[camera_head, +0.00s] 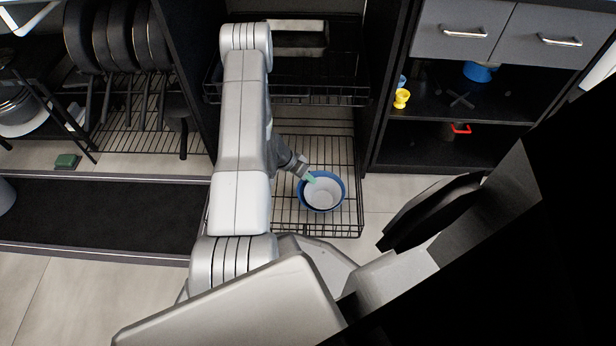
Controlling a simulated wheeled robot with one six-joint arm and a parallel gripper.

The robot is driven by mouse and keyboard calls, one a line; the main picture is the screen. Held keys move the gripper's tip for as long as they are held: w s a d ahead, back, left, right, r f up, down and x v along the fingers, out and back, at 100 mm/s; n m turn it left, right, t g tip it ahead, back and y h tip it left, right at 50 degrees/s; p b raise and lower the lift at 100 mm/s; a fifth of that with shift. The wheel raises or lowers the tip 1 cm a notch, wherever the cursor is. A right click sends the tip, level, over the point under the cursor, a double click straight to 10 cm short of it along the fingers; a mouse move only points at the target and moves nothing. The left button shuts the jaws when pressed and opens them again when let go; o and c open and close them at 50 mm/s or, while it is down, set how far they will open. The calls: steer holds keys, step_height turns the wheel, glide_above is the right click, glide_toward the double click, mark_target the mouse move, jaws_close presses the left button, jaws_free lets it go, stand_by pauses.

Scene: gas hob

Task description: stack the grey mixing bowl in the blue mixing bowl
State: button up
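The blue mixing bowl (341,202) is on the lower pulled-out wire rack, near its front right. The pale grey mixing bowl (326,187) shows within the blue rim, with a thin dark crescent along its lower side. From this angle I cannot tell whether it rests on the blue bowl's bottom or is held a little above. My gripper (308,177) reaches down from the upper left to the bowls' upper-left rim. A pale green fingertip overlaps the rim there. The gap between the fingers is hidden, so I cannot tell whether they grip the rim.
The wire rack (344,228) surrounds the bowls, with an upper pulled-out rack (345,98) behind. Shelves at right hold a yellow cup (401,98), a blue pot (480,72) and a red item (461,128). Light floor is clear right of the rack.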

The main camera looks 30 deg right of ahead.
steer(key=shift+r, duration=0.55)
steer(key=p+v, duration=0.4)
steer(key=v, duration=0.8)
steer(key=b+x, duration=0.4)
steer(key=x, duration=0.8)
steer(key=shift+f, duration=0.6)
steer(key=shift+r, duration=0.45)
